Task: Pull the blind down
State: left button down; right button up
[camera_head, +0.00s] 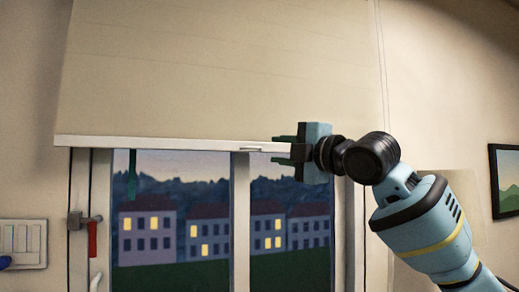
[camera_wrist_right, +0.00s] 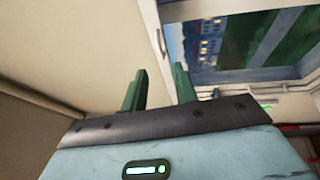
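The cream blind (camera_head: 220,70) covers the upper part of the window, with its pale bottom bar (camera_head: 170,143) just above mid-picture. A small grip (camera_head: 251,149) sits on the bar. In the wrist view the blind (camera_wrist_right: 75,50) fills the left side. My right gripper (camera_head: 284,150) is just right of the grip, its fingers pointing left, one above and one below the bar's height in the picture. The wrist view shows the two green fingers of this gripper (camera_wrist_right: 159,82) apart with nothing held between them. Contact with the bar cannot be told. My left gripper is not in view.
Below the blind is the window (camera_head: 180,225) with houses outside. A red-handled latch (camera_head: 92,238) is on the left frame. A dark green strip (camera_head: 132,175) hangs under the bar. A wall panel (camera_head: 22,243) is at far left, a picture (camera_head: 507,182) at right.

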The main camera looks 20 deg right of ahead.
aim_at(254, 148)
jog(key=shift+x, duration=3.6)
grip_shut()
